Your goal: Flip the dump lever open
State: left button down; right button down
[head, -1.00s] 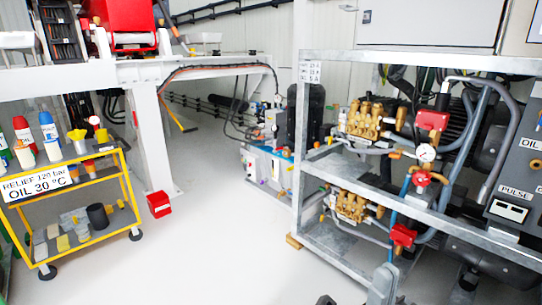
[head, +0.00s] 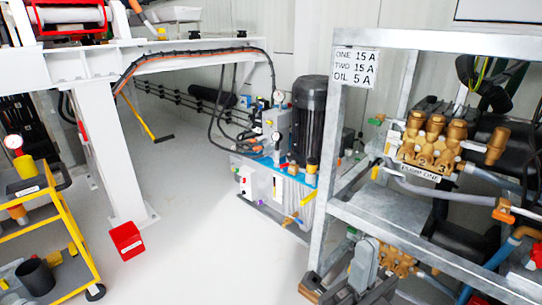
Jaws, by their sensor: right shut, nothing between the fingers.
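I cannot tell for certain which part is the dump lever. Candidates show on the metal rack at the right: a small yellow handle (head: 375,172) left of the brass pump labelled PUMP ONE (head: 428,145), and an orange fitting (head: 502,210) on the pipe at the right. My right gripper (head: 342,293) is low at the bottom of the view, in front of the rack's lower shelf, shut and empty. It is well below the upper pump and apart from these handles. My left gripper is not in view.
The galvanized rack (head: 327,160) has posts and rails around the pumps. A second brass pump (head: 397,262) sits on its lower level. A hydraulic unit with a black motor (head: 310,118) stands behind. A yellow cart (head: 60,225) and red box (head: 126,240) are left; the floor between is clear.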

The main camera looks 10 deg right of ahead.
aim_at(282, 165)
jog(key=i, duration=0.95)
jog(key=z, duration=1.95)
